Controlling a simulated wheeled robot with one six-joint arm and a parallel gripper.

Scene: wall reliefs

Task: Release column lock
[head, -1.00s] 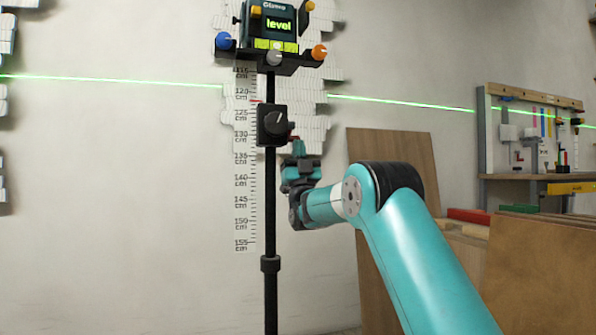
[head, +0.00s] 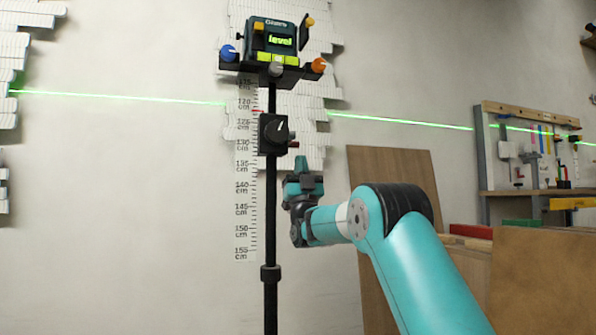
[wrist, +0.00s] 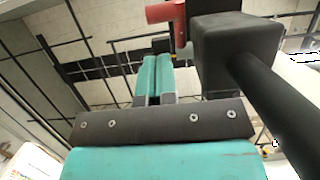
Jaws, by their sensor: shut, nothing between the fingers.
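The black column (head: 270,210) stands upright in front of the wall. A black clamp block (head: 267,148) with a round dial (head: 276,129) sits around it. A small red lock part (head: 293,144) sticks out at the block's right side. In the wrist view, the block (wrist: 235,50) is at upper right, and the red part (wrist: 166,12) juts left from it. My gripper (head: 302,162) is right of the column, just below the red part. Its teal fingers (wrist: 157,62) are together and empty, apart from the red part in the wrist view. The lock's internal state is hidden.
A ruler scale (head: 245,200) runs behind the column. Wooden boards (head: 395,180) and a tool bench (head: 540,160) stand at right.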

